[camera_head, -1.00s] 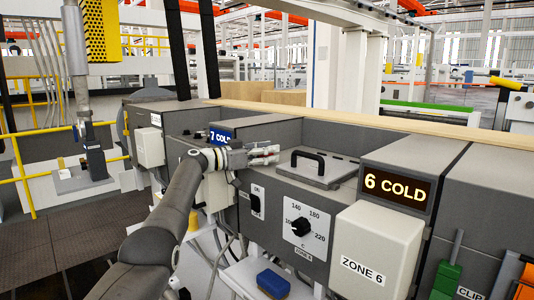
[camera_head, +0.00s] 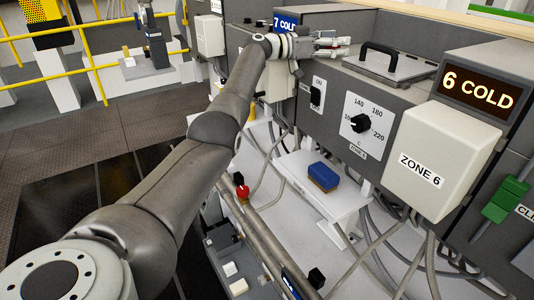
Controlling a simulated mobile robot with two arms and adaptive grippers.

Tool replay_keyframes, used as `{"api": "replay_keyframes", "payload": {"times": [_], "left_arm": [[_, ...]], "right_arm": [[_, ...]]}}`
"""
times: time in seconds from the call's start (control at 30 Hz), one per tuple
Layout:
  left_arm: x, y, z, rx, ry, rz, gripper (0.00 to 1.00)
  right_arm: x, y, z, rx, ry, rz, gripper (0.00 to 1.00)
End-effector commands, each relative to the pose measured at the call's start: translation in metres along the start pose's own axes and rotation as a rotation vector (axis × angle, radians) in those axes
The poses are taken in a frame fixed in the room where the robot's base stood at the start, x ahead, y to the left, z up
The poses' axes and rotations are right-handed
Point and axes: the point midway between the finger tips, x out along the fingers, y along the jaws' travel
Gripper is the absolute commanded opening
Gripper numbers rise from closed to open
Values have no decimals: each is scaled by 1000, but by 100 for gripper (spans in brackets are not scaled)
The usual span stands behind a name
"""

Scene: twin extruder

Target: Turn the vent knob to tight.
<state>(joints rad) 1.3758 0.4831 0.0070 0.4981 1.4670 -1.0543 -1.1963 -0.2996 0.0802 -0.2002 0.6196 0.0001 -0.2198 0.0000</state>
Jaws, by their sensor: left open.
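My left gripper (camera_head: 338,47) is open and empty. It is held above the top of the grey machine, just left of a grey lid (camera_head: 391,64) with a black handle. My left arm reaches up to it from the lower left. A black dial knob (camera_head: 361,123) sits on a white temperature plate on the machine's front, below and right of the gripper, apart from it. I cannot make out any knob labelled as the vent knob. My right gripper is not in view.
A white ZONE 6 box (camera_head: 441,157) and a "6 COLD" display (camera_head: 478,91) stand out at the right. A blue block (camera_head: 323,177) lies on a white shelf (camera_head: 311,200) below the dial. Cables and pipes run underneath. A yellow railing (camera_head: 97,75) is at the back left.

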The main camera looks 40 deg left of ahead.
Motion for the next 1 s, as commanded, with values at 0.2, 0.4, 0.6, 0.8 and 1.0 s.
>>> {"api": "replay_keyframes", "payload": {"times": [0.2, 0.4, 0.6, 0.8, 1.0], "left_arm": [[0, 0, 3, 4, -2, -58, 59], [-1, 0, 1, 4, -2, -129, 59], [0, 1, -3, 3, -3, -217, 59], [0, 1, -6, 1, -2, -302, 59], [0, 0, -6, 0, -2, -361, 59]], "right_arm": [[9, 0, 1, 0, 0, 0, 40], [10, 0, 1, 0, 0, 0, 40], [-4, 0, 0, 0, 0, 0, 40], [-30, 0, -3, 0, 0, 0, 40], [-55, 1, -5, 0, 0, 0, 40]]}}
